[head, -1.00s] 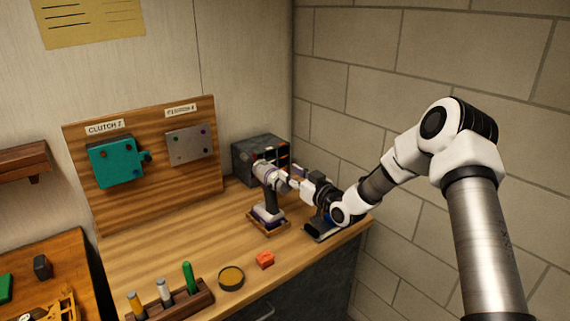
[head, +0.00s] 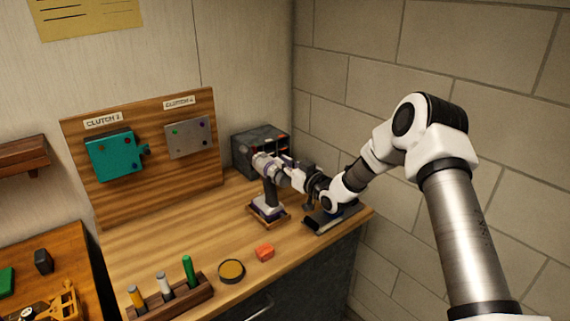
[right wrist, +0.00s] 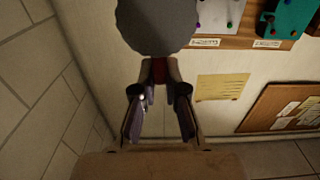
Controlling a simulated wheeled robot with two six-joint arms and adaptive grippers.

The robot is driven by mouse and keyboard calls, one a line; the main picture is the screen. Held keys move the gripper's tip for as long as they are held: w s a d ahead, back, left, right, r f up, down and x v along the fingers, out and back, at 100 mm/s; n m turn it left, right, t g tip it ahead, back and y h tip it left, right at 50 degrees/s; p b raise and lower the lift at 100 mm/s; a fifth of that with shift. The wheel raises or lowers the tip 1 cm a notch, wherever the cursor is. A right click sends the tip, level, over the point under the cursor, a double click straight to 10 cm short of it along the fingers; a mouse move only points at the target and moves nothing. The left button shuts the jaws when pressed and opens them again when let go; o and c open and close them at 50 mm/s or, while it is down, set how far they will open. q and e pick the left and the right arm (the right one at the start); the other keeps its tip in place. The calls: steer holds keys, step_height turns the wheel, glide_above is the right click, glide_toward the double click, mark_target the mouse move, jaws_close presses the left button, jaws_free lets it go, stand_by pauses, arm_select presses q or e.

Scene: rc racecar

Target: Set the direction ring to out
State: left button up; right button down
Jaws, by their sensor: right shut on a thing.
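A grey and purple power drill (head: 269,194) stands upright in a small wooden-edged holder on the bench. My right gripper (head: 285,177) is at the right end of the drill's head. In the right wrist view, the gripper (right wrist: 160,82) is shut with a dark red piece (right wrist: 159,69) between its fingertips, just below a grey round part (right wrist: 157,22). The direction ring's mark cannot be read, and my fingers partly hide that end of the drill. My left gripper is not in view.
A dark box (head: 255,145) stands behind the drill. A black stand (head: 330,217) lies under my right wrist. A red block (head: 265,252), a round tin (head: 231,270) and a rack (head: 175,298) are in front. The clutch board (head: 145,200) is left. The mid-bench is clear.

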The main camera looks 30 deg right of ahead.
steer(key=shift+s+a+f+n+b, duration=0.15)
steer(key=shift+a+n+b, duration=0.2)
steer(key=shift+n, duration=0.2)
steer(key=shift+w+a+f+n+b, duration=0.1)
steer(key=shift+a+f+n+b, duration=0.1)
steer(key=shift+n+b, duration=0.3)
steer(key=shift+s+a+f+n+b, duration=0.1)
steer(key=shift+a+n+b, duration=0.15)
steer(key=shift+n, duration=0.4)
steer(key=shift+a+n+b, duration=0.5)
steer(key=shift+n, duration=0.6)
steer(key=c, duration=1.4)
jaws_free()
steer(key=shift+c, duration=0.2)
steer(key=shift+o, duration=1.2)
steer(key=shift+f, duration=0.15)
steer(key=s+d, duration=0.1)
steer(key=s, duration=1)
steer(key=shift+s, duration=0.25)
